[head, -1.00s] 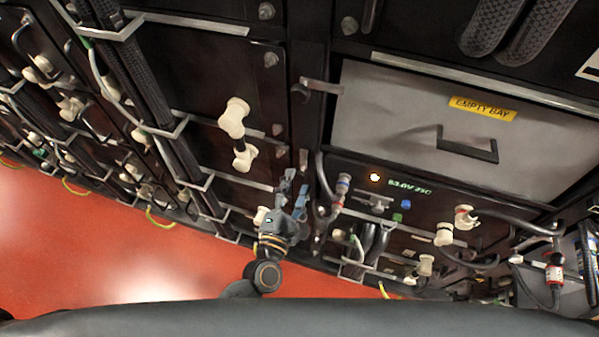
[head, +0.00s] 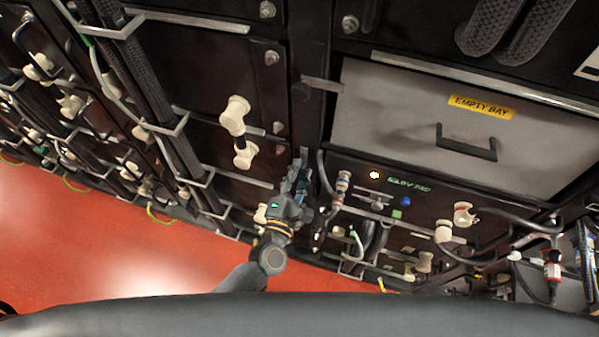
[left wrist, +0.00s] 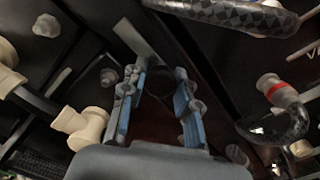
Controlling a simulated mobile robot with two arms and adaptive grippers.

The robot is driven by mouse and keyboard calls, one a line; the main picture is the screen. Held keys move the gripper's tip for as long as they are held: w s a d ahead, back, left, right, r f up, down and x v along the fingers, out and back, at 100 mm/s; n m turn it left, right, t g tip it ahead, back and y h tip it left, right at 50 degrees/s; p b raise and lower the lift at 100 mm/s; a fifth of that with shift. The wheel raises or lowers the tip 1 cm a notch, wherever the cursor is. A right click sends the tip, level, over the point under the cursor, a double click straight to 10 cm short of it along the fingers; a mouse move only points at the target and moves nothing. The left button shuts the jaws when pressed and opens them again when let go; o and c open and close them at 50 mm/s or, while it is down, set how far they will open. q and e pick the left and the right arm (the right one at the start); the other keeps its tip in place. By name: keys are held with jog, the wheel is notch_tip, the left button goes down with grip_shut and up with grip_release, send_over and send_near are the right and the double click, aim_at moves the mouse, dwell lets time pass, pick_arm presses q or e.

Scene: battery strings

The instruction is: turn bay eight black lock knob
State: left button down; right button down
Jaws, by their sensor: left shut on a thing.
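My left gripper (head: 301,165) is at the dark upright between the cabinets, left of the lit status panel, and its fingers look close together from the head. In the left wrist view, the blue-grey fingers of my left gripper (left wrist: 158,100) stand on either side of a dark round knob (left wrist: 165,82), which is hard to make out against the black panel. The gripper is shut on this black knob. In the head view the gripper hides it. A similar black knob (head: 300,92) sits higher on the upright, beside a metal tab. My right gripper is not in view.
A grey drawer front (head: 400,115) labelled EMPTY BAY is at the right, above the status panel (head: 385,192). Cream connectors (head: 235,113) stick out left of the upright. A cable with a red-banded connector (left wrist: 275,88) is close right of the fingers. Red floor (head: 90,240) is open at lower left.

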pick_arm(q)
jog(key=m, duration=0.3)
jog(key=m+p, duration=0.1)
jog(key=m, duration=0.5)
jog(key=shift+p, duration=0.35)
jog(key=m+p, duration=0.1)
jog(key=m, duration=0.3)
jog(key=shift+m, duration=0.4)
jog(key=shift+m+p, duration=0.3)
jog(key=shift+m, duration=1.8)
jog(key=c, duration=1)
grip_release()
jog(key=shift+s, duration=0.1)
